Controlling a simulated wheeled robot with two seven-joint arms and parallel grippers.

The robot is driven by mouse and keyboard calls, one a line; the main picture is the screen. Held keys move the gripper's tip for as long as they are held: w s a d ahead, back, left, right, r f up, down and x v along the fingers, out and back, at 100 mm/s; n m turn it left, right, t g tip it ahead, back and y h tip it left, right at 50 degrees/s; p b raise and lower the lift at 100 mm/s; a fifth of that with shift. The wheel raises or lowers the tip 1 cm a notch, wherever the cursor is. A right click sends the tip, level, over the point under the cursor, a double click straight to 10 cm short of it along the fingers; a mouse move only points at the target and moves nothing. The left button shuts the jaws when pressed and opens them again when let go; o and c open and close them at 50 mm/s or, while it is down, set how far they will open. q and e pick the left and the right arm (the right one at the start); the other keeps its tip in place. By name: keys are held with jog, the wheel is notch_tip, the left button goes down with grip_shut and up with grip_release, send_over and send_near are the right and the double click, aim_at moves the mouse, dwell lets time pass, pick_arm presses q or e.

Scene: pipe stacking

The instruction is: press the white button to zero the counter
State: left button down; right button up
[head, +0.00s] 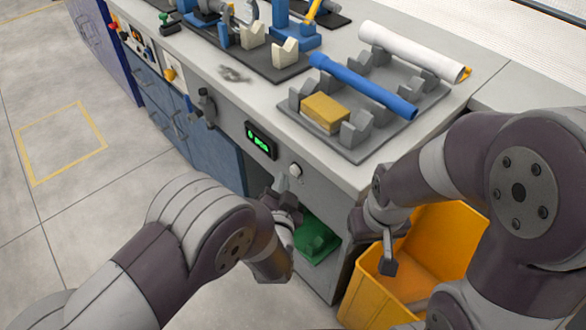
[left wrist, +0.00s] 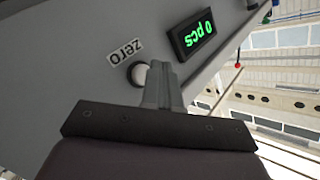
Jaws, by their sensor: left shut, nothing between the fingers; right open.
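The round white button (head: 295,170) is on the front face of the workbench, right of the counter display (head: 261,140). In the left wrist view the button (left wrist: 137,74) sits beside a "zero" label (left wrist: 125,51). The display (left wrist: 194,34) shows green characters that read "0 pcs", upside down there. My left gripper (head: 281,182) is shut and empty, with its fingertips close to the button. In the left wrist view the fingertips (left wrist: 159,68) overlap the button's edge; I cannot tell whether they touch it. My right gripper (head: 388,264) is open and empty, over the yellow bin.
A grey rack (head: 350,155) on the bench holds a blue pipe (head: 362,85), a white pipe (head: 412,51) and a yellow block (head: 325,112). The yellow bin (head: 440,237) stands at the bench's right front. A green item (head: 316,240) lies in the opening below the button.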

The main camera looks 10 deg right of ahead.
pick_arm(q)
jog(key=s+a+p, duration=0.1)
jog(key=a, duration=0.1)
jog(key=s+a, duration=0.2)
jog(key=shift+p, duration=0.35)
dwell(0.9)
